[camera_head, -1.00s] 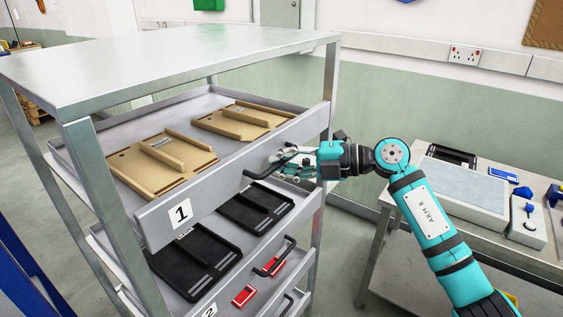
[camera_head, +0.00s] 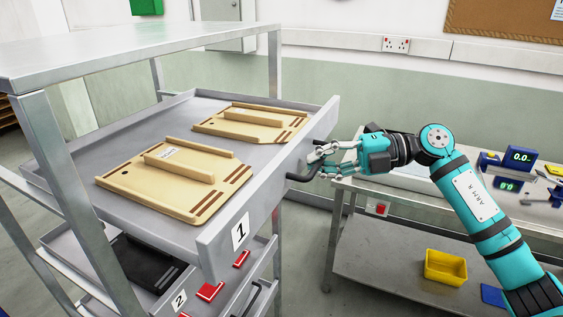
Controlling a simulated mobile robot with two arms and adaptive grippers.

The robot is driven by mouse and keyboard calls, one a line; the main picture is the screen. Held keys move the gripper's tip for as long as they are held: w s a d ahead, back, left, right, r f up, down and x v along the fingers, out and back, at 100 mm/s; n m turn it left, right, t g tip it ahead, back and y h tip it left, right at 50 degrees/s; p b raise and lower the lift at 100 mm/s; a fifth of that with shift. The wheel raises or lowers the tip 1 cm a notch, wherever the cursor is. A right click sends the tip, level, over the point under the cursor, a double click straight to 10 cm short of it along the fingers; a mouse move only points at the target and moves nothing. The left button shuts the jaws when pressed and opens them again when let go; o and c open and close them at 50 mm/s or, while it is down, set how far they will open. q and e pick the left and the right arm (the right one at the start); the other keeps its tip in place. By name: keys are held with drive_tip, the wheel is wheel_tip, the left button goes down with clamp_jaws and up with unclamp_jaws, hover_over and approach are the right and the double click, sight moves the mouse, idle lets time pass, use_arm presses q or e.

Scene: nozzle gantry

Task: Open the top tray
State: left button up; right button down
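The top tray (camera_head: 215,238), a grey metal drawer labelled 1, is slid well out of the rack, past its front posts. Two tan slotted boards, one nearer (camera_head: 178,178) and one farther (camera_head: 250,121), lie in it. A dark bar handle (camera_head: 302,174) is on its front, towards the right end. My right gripper (camera_head: 319,160) is at this handle, its fingers closed around the bar as far as I can see; the exact contact is small and partly hidden. My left gripper is out of view.
The metal rack (camera_head: 62,172) stands at left, its top plate (camera_head: 120,42) above the tray. A lower tray labelled 2 (camera_head: 183,302) holds a dark board and red pieces. At right, a bench (camera_head: 400,186) has devices on it and a yellow bin (camera_head: 445,267) on its lower shelf.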

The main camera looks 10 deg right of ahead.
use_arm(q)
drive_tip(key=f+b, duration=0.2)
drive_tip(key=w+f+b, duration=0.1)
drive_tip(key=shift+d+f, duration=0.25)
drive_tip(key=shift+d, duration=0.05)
use_arm(e)
drive_tip(key=s+d, duration=0.5)
drive_tip(key=d, duration=0.3)
drive_tip(key=shift+s+r, duration=0.15)
drive_tip(key=shift+s, duration=0.2)
drive_tip(key=c, duration=1.5)
unclamp_jaws()
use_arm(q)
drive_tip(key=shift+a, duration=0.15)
use_arm(e)
drive_tip(key=shift+o, duration=0.6)
drive_tip(key=v, duration=1.2)
